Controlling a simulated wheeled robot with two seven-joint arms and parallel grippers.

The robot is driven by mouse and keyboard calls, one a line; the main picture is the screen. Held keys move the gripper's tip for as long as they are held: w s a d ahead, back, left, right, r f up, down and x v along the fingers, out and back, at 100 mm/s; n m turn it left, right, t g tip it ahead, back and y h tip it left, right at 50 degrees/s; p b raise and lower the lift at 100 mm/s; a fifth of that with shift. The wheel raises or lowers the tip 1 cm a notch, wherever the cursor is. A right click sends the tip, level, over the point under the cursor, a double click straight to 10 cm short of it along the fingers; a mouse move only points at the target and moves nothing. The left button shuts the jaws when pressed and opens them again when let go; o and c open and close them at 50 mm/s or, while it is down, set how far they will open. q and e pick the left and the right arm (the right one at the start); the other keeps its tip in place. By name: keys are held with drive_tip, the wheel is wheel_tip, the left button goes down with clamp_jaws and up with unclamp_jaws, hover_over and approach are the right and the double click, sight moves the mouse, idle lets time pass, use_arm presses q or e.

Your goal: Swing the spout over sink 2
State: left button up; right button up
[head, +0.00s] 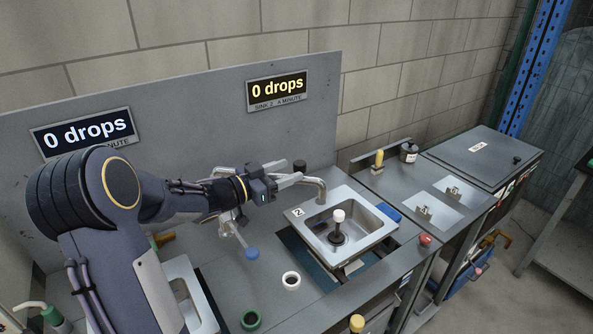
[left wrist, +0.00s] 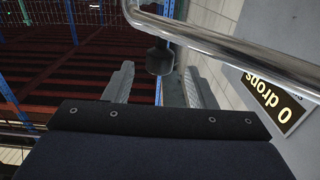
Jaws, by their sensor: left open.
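The chrome spout (head: 319,185) is a bent pipe; its downturned end is near the back-left corner of sink 2 (head: 312,240), a steel basin marked 2. In the left wrist view the spout (left wrist: 230,50) crosses the top as a shiny tube. My left gripper (head: 287,174) is open beside the spout at the panel side, its fingers pointing right. In the left wrist view its two fingers (left wrist: 158,85) stand apart with no thing held between them. A black knob (left wrist: 160,57) shows just beyond the fingertips. My right gripper is out of view.
A black stopper with a white top (head: 338,217) stands in sink 2. The back panel bears displays reading 0 drops (head: 277,91). A blue sponge (head: 388,211) lies right.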

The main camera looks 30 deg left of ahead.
use_arm(q)
drive_tip(key=v, duration=0.3)
drive_tip(key=shift+s, duration=0.1)
idle(0.4)
drive_tip(key=s+r+n+g+y, duration=0.25)
drive_tip(key=s+n+y, duration=0.4)
drive_tip(key=y, duration=0.35)
drive_tip(key=s+d+f+g+h, duration=0.3)
drive_tip(key=s+d+f+g, duration=0.1)
drive_tip(key=s+d, duration=0.4)
drive_tip(key=s+d+f+g+h, duration=0.3)
drive_tip(key=s+d+f, duration=0.3)
drive_tip(key=s, duration=0.6)
drive_tip(key=d+g, duration=0.1)
drive_tip(key=d, duration=0.1)
drive_tip(key=shift+s+d, duration=0.3)
